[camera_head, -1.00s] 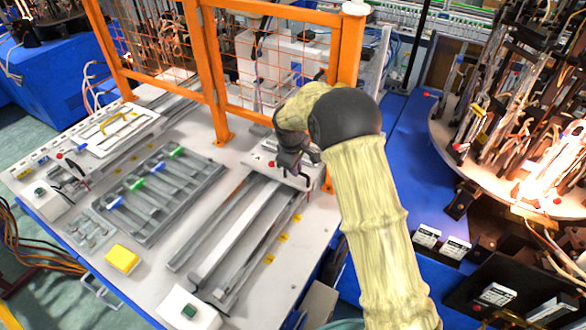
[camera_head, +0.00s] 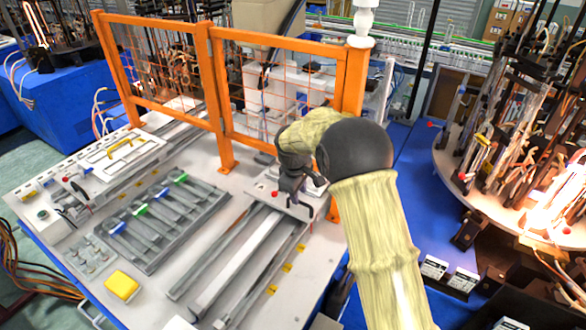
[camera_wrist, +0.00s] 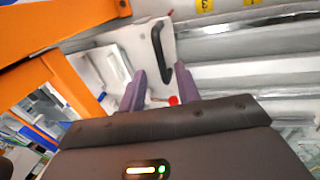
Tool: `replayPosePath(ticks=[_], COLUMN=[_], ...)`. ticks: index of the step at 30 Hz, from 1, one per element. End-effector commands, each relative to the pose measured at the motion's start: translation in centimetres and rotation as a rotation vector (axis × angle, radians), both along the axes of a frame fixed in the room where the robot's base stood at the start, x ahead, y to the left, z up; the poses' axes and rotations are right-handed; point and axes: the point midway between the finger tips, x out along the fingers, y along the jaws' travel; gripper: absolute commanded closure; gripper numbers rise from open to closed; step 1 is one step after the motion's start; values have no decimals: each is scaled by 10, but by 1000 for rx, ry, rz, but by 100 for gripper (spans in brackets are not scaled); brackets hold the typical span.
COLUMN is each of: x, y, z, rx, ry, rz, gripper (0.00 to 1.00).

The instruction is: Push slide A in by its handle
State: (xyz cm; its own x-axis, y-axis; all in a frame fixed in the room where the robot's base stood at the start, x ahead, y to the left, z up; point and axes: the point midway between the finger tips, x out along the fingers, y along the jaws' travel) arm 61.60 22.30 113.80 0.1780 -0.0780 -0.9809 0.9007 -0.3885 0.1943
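The slide plate (camera_head: 268,197) is light grey and sits at the far end of the right-hand rails, by the orange fence. I take it for slide A, but I can read no letter on it. Its black bar handle (camera_wrist: 157,44) lies just ahead of my gripper in the wrist view. My gripper (camera_wrist: 160,72) is open, with two purple-grey fingers apart. The handle's near end shows between or just beyond the fingertips; I cannot tell whether they touch. In the head view my gripper (camera_head: 292,192) is over the plate and partly hides it. A red knob (camera_wrist: 173,100) shows between the fingers.
The orange fence (camera_head: 227,110) stands close behind and beside my gripper. Long metal rails (camera_head: 236,258) run toward the front. Another plate with a yellow handle (camera_head: 125,148) is at the left. A yellow block (camera_head: 122,286) lies near the front edge.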

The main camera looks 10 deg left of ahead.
Motion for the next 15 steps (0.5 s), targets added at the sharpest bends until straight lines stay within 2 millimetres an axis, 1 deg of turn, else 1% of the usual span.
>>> replayPosePath(ticks=[15], x=[-20], y=[12], z=[101], rx=[2], ry=[-5], rz=[7], gripper=[67])
